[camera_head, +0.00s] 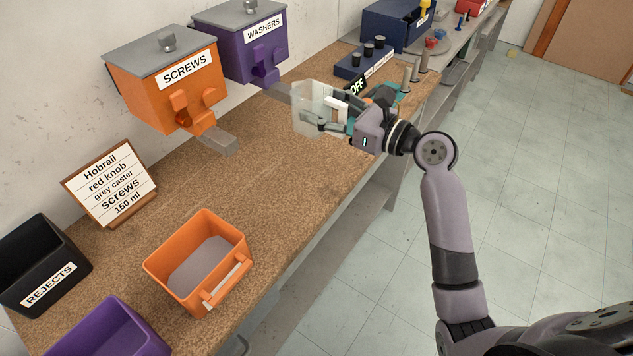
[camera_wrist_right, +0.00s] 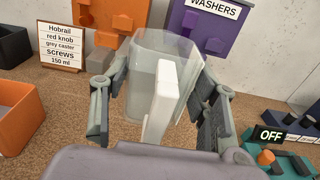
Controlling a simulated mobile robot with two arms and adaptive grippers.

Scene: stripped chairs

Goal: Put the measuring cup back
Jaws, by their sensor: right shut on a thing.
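The measuring cup (camera_head: 309,108) is clear with a white handle, and it is held above the bench by my right gripper (camera_head: 333,120). In the right wrist view the cup (camera_wrist_right: 152,62) sits upright between the two fingers of my right gripper (camera_wrist_right: 160,105), with its white handle (camera_wrist_right: 164,95) facing the camera. The cup looks empty, though its bottom is partly hidden. My left gripper is not in view.
The orange SCREWS dispenser (camera_head: 140,88) and purple WASHERS dispenser (camera_head: 236,60) hang on the wall. On the bench (camera_head: 200,185) are an orange bin (camera_head: 165,262), a sign (camera_head: 82,190), a black REJECTS bin (camera_head: 22,250) and a purple bin (camera_head: 105,335). The bench middle is clear.

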